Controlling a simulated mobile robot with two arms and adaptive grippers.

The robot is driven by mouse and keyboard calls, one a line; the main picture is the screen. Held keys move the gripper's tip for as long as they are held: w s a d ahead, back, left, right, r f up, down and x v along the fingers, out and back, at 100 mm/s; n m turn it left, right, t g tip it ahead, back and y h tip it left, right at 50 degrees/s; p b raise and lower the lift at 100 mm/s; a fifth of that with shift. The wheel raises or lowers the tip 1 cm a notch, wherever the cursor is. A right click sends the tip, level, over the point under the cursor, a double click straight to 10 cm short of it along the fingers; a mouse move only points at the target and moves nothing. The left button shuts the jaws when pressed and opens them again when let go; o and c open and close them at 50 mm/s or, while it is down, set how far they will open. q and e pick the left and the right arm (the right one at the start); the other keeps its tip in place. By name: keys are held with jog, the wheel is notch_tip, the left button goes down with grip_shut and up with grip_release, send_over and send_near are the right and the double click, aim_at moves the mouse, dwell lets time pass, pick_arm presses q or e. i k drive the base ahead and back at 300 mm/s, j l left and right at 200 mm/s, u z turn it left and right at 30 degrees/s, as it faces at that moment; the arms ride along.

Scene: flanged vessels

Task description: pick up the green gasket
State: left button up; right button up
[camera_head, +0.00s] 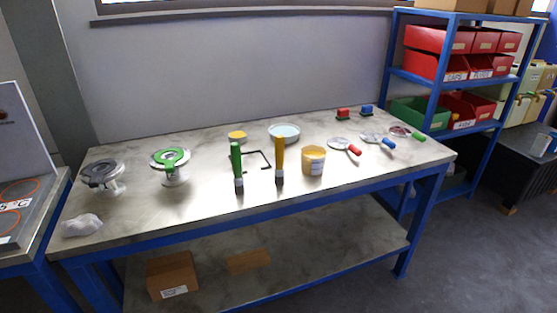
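What looks like the green gasket (171,156) is a green ring-like piece with a tab. It lies on top of a white flanged vessel (176,178) at the left part of the table. A second flanged vessel (116,187) stands further left with a grey piece (99,173) of similar form on top. Neither of my grippers is in view.
The metal-topped table (215,205) also holds a green brush (236,163), a yellow brush (279,160), a yellow tub (313,161), a shallow dish (284,132), trowel-like tools and a crumpled white cloth (82,225). A blue shelf with bins (438,67) stands behind right.

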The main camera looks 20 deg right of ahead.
aim_at(169, 165)
jog(key=j+z, duration=0.1)
jog(key=z, duration=0.6)
jog(key=j+z, duration=0.35)
jog(key=j, duration=0.15)
jog(key=j+z, duration=0.35)
jog(key=j, duration=0.2)
jog(key=j+z, duration=0.35)
jog(key=j, duration=0.15)
